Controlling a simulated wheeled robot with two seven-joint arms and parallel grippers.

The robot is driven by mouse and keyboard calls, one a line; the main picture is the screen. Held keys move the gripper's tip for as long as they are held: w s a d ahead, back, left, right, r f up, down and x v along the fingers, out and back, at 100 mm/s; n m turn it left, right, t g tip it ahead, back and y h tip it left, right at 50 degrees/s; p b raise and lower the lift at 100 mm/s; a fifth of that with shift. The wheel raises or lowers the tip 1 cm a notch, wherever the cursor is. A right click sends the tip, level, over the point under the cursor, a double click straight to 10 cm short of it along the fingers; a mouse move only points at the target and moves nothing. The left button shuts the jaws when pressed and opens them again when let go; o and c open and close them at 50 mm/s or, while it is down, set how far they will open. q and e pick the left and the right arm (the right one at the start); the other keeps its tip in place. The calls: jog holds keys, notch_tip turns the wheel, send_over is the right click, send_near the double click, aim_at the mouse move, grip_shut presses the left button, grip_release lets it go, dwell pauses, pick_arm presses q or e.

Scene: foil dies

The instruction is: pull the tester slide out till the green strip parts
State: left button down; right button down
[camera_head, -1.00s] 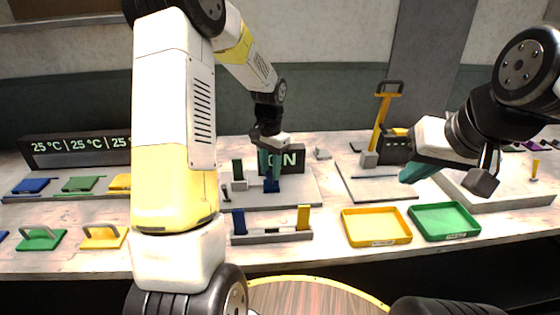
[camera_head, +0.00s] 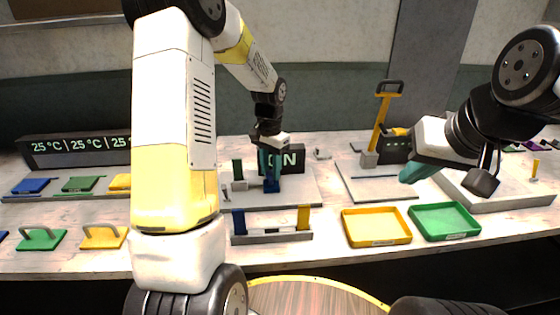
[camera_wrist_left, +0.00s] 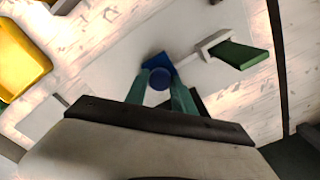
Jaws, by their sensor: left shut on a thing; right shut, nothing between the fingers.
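The tester is a pale grey plate (camera_head: 300,194) with a dark display (camera_head: 292,158) behind my left gripper, its lettering partly hidden. My left gripper (camera_head: 270,180) is low over the plate, shut on a blue knob (camera_wrist_left: 159,78) on a blue block (camera_wrist_left: 157,60). The green strip (camera_head: 237,168) stands upright left of the gripper, with a light grey holder (camera_head: 239,186) at its foot. In the left wrist view the strip (camera_wrist_left: 240,55) meets the grey holder (camera_wrist_left: 212,42); I see no break in it. My right gripper (camera_head: 420,172) is shut and empty at the right.
A rack (camera_head: 272,238) with a blue and a yellow upright piece stands in front of the tester. A yellow tray (camera_head: 376,240) and a green tray (camera_head: 446,235) lie to the right. A yellow-handled lever device (camera_head: 380,125) stands behind them.

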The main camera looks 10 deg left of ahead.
dwell(0.4)
pick_arm(q)
jog(key=d, duration=0.2)
jog(key=w+d, duration=0.1)
jog(key=d, duration=0.1)
jog(key=w+d, duration=0.1)
jog(key=d, duration=0.2)
jog(key=shift+d, duration=0.1)
jog(key=c, duration=1.1)
grip_release()
jog(key=shift+o, duration=0.2)
jog(key=shift+r, duration=0.15)
notch_tip(320, 180, up, 8)
jog(key=shift+f, duration=0.2)
